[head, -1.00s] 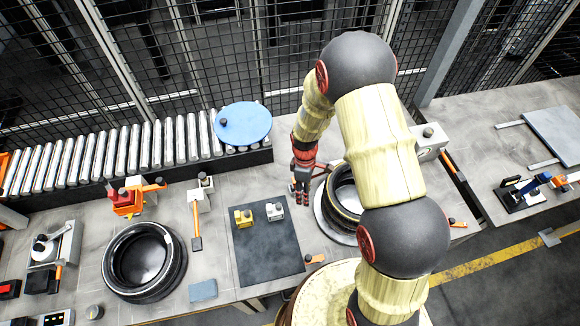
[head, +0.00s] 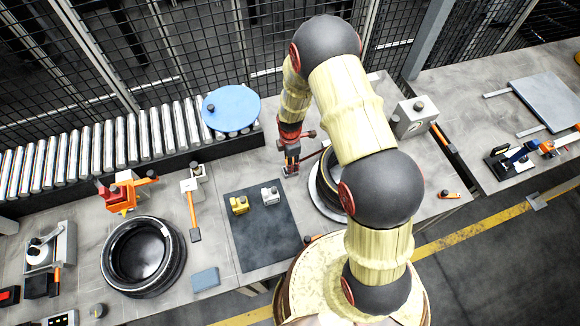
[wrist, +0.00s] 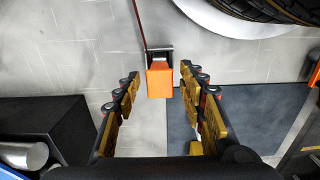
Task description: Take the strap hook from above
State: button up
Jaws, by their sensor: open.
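The strap hook appears to be the orange block (wrist: 159,80) with a dark top end and a thin dark red strap running up from it in the wrist view. My gripper (wrist: 159,76) is open, with one finger on each side of the orange block. The block shows between the fingertips, and I see a gap on both sides. Height above it is hard to judge. In the head view my gripper (head: 291,168) hangs over the table between the dark mat and the right tyre. The hook cannot be made out clearly there.
The right tyre (head: 322,186) stands close beside my gripper, partly behind my arm. The dark mat (head: 262,245) carries a yellow and a grey block. The roller conveyor (head: 105,150) with a blue disc (head: 231,107) lies behind. Another tyre (head: 165,275) lies left.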

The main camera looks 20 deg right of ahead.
jog(key=shift+f, duration=1.25)
jog(key=shift+c, duration=1.4)
jog(key=c, duration=0.8)
